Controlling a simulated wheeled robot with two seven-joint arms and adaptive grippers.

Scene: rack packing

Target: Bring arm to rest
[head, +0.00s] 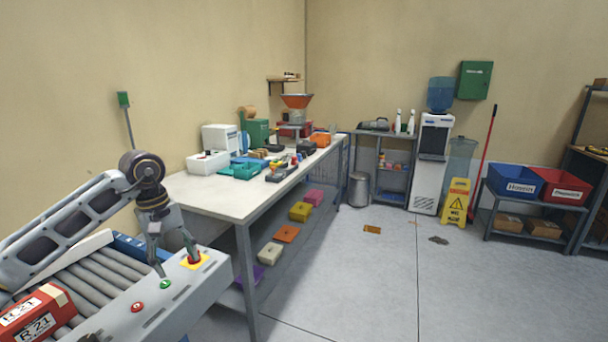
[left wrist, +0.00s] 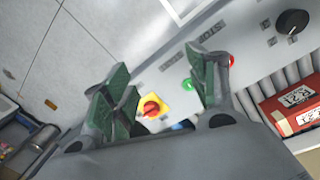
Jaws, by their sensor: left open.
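My left gripper (head: 174,262) is open and empty. In the head view it points down over the end of the roller conveyor's control panel (head: 160,312), close to the red stop knob on a yellow plate (head: 195,260). In the left wrist view its green-padded fingers (left wrist: 165,95) stand wide apart, with the red and yellow stop knob (left wrist: 152,107) showing between them. I cannot tell whether the fingers touch the panel. My left arm (head: 70,220) reaches in from the left, above the rollers. My right gripper is not in view.
A red R.21 box (head: 38,315) lies on the conveyor rollers (head: 85,275), with a blue item (head: 130,246) behind. A white workbench (head: 215,195) with many items stands beyond. Blue (head: 515,180) and red (head: 565,188) bins stand far right. The floor (head: 380,290) at right is mostly clear.

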